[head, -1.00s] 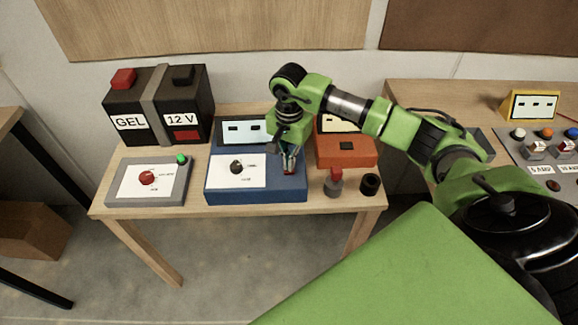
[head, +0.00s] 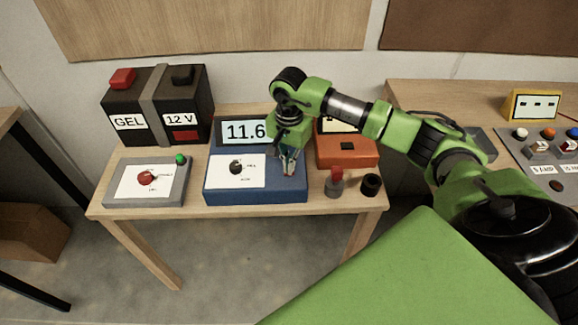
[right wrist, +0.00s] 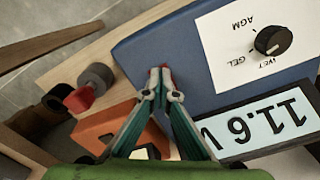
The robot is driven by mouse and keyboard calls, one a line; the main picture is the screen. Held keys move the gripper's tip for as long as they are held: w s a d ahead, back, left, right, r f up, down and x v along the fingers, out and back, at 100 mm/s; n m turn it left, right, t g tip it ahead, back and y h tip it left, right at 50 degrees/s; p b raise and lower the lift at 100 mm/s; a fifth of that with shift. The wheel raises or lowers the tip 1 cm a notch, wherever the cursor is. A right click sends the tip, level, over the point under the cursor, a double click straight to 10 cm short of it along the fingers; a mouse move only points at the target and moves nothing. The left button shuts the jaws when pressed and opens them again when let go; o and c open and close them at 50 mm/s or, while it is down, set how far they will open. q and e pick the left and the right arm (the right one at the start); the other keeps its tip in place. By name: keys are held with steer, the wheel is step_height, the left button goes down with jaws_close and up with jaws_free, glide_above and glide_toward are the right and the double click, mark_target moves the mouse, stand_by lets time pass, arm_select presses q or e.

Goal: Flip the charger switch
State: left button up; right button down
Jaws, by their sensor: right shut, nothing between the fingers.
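The blue charger (head: 255,194) sits at the front middle of the wooden table. Its display (head: 244,131) is lit and reads 11.6; in the right wrist view it shows 11.6 V upside down. Its white panel has a black knob (head: 236,167) with AGM, GEL and WET marks. My right gripper (head: 289,171) is shut and empty, pointing down at the right part of the charger's top. In the right wrist view a small red switch (right wrist: 164,66) shows just at the fingertips, mostly hidden by them; I cannot tell its position or whether they touch. My left gripper is out of view.
A black 12 V GEL battery (head: 190,92) stands behind left. A grey box with a red knob (head: 147,178) and green light is left of the charger. An orange box (head: 347,161), a red-topped grey piece (head: 334,184) and a black cup (head: 371,185) are close on the right.

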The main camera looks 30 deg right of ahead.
steer(key=shift+r, duration=0.15)
steer(key=shift+r+p, duration=1.75)
steer(key=shift+r, duration=1.65)
